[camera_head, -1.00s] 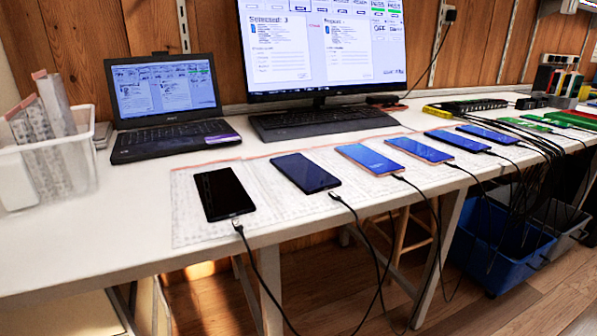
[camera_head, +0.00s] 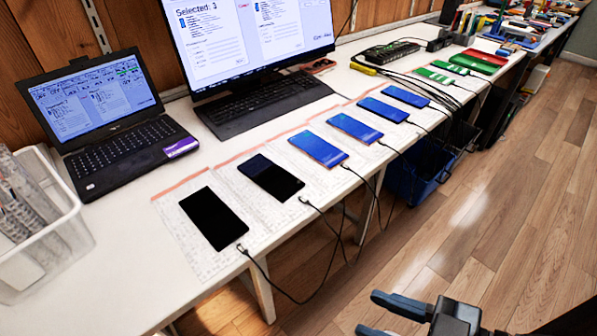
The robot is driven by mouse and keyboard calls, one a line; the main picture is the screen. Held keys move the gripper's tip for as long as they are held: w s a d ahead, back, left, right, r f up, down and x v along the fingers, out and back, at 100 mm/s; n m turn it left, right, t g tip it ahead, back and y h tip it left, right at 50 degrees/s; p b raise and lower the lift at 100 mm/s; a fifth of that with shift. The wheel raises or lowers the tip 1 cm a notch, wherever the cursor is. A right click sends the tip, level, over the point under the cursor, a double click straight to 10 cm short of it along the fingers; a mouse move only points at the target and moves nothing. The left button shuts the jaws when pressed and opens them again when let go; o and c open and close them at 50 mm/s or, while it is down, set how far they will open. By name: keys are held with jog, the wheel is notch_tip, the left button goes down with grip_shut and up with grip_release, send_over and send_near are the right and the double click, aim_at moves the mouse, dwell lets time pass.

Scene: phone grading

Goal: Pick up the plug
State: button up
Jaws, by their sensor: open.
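Several phones lie in a row on a patterned mat (camera_head: 185,240) along the table's front. A black cable's plug (camera_head: 242,249) is at the lower right corner of the nearest phone (camera_head: 213,218), which has a dark screen. Another plug (camera_head: 303,200) lies near the second dark phone (camera_head: 270,177), and a third plug (camera_head: 345,167) is at the first blue-screened phone (camera_head: 318,149). I cannot tell whether the plugs are seated. My gripper (camera_head: 373,314) is open and empty at the bottom edge, over the floor, well right of the nearest plug and apart from everything.
A laptop (camera_head: 110,150), a monitor (camera_head: 250,35) and a keyboard (camera_head: 262,105) stand behind the phones. A clear bin (camera_head: 45,265) is at the left. Cables hang over the front edge, with a blue bin (camera_head: 408,185) below. The floor in front is clear.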

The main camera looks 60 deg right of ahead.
jog(key=w+d+r+n+g+h+p, duration=0.1)
jog(key=w+d+r+g+p, duration=0.1)
jog(key=w+d+r+p, duration=0.7)
jog(key=w+d+f+m+g+h+p, duration=0.1)
jog(key=w+d+f+g+h+p, duration=0.2)
jog(key=d, duration=0.4)
jog(key=w+d+f+m+g+h+p, duration=0.1)
jog(key=w+d+f+g, duration=0.3)
jog(key=w+d, duration=0.25)
jog(key=m+g+y, duration=0.2)
jog(key=g+y, duration=0.3)
send_near(307, 201)
jog(key=shift+w+d+f+b, duration=0.1)
jog(key=shift+w+d+b, duration=0.05)
jog(key=shift+d+b, duration=0.15)
notch_tip(307, 201, down, 3)
jog(key=b, duration=0.2)
jog(key=shift+a+b, duration=0.15)
jog(key=shift+b, duration=0.25)
jog(key=shift+a+f, duration=0.15)
jog(key=shift+f, duration=2.05)
jog(key=shift+f, duration=0.2)
